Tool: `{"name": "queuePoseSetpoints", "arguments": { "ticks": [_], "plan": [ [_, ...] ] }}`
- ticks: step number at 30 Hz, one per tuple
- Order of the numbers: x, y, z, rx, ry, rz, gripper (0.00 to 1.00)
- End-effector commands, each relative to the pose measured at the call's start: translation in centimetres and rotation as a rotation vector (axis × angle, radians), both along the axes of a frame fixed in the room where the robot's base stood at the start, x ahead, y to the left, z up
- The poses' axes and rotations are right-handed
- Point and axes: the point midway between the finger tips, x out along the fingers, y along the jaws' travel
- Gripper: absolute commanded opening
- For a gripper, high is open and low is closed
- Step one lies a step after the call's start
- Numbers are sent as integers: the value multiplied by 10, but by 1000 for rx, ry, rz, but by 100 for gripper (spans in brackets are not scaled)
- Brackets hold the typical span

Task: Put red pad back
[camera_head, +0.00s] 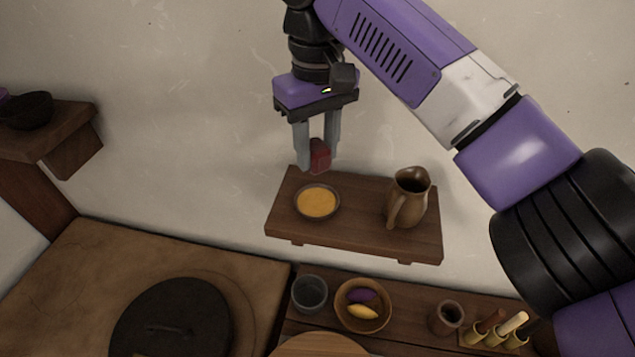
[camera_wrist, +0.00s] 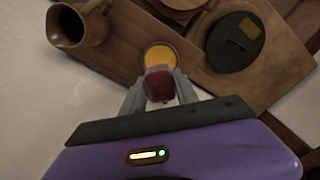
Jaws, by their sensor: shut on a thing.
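The red pad (camera_head: 319,156) is a small dark red block held between the fingers of my gripper (camera_head: 317,160). In the wrist view the red pad (camera_wrist: 159,85) shows between the fingertips of my gripper (camera_wrist: 160,88). My gripper points down and is shut on the pad, above the back left part of a wooden wall shelf (camera_head: 355,225). A small round dish (camera_head: 317,202) with an orange-yellow filling sits on the shelf, just in front of the pad in the head view. In the wrist view the pad partly covers the dish (camera_wrist: 160,52).
A brown jug (camera_head: 409,197) stands on the right of the shelf. Below are a grey cup (camera_head: 310,292), a wooden bowl (camera_head: 363,312) with purple and yellow things, and a small brown cup (camera_head: 445,318). A dark round lid (camera_head: 170,320) lies at lower left. The shelf's front middle is clear.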

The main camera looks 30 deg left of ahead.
Motion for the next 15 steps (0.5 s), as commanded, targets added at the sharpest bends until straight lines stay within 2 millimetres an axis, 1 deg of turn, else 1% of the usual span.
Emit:
{"name": "queuePoseSetpoints", "arguments": {
  "ticks": [1,3,6,13,15],
  "plan": [
    [0,-1,-9,-3,2,0,4],
    [0,-1,-22,-2,1,-1,4],
    [0,0,-35,-1,1,-1,4],
    [0,0,-49,-1,0,-1,4],
    [0,-1,-58,-2,1,-1,4]
  ]
}}
